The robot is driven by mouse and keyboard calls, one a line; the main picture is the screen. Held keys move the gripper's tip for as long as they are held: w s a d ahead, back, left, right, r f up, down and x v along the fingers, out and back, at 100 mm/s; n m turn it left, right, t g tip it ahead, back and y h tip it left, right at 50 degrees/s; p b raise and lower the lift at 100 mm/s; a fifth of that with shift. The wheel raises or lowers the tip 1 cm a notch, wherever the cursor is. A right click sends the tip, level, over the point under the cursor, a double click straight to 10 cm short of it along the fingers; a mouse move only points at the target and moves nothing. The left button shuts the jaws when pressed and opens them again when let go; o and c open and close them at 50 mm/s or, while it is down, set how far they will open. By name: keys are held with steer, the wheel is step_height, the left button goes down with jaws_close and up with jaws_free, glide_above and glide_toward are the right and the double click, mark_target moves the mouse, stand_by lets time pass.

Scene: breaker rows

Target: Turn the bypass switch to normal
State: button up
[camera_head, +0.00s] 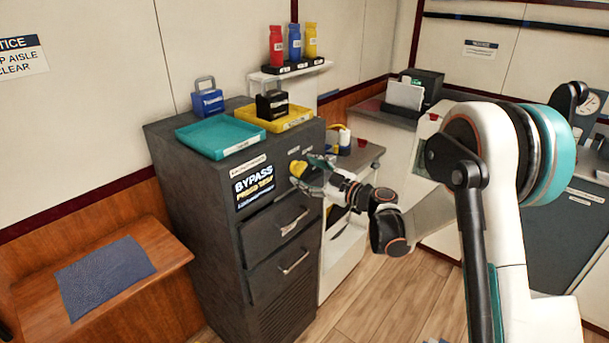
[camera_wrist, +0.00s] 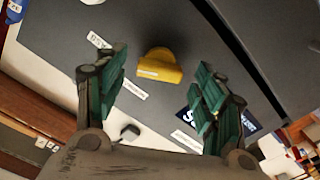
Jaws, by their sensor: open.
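The bypass switch is a yellow knob (camera_head: 298,168) on the upper front of a dark grey cabinet (camera_head: 190,170), to the right of a sign reading "BYPASS" (camera_head: 254,186). In the wrist view the yellow knob (camera_wrist: 160,67) is ahead of and between my finger pads, with small white labels (camera_wrist: 134,89) around it. The label text is too small to read. My gripper (camera_head: 312,170) is close to the knob; in the wrist view my gripper (camera_wrist: 160,95) has its green-padded fingers spread on either side, with visible gaps to the knob.
On the cabinet top are a teal tray (camera_head: 222,152) and a yellow tray (camera_head: 296,121) with a black padlock; a blue padlock (camera_head: 207,100) stands behind. Red, blue and yellow bottles sit on a wall shelf (camera_head: 290,75). A wooden bench (camera_head: 150,240) is left of the cabinet.

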steer(key=shift+w+a, duration=0.45)
steer(key=shift+a, duration=0.1)
steer(key=c, duration=1.1)
steer(key=shift+o, duration=0.2)
steer(key=shift+n, duration=0.3)
steer(key=n, duration=0.5)
steer(key=shift+b, duration=0.35)
steer(key=n, duration=0.6)
steer(key=shift+n, duration=0.3)
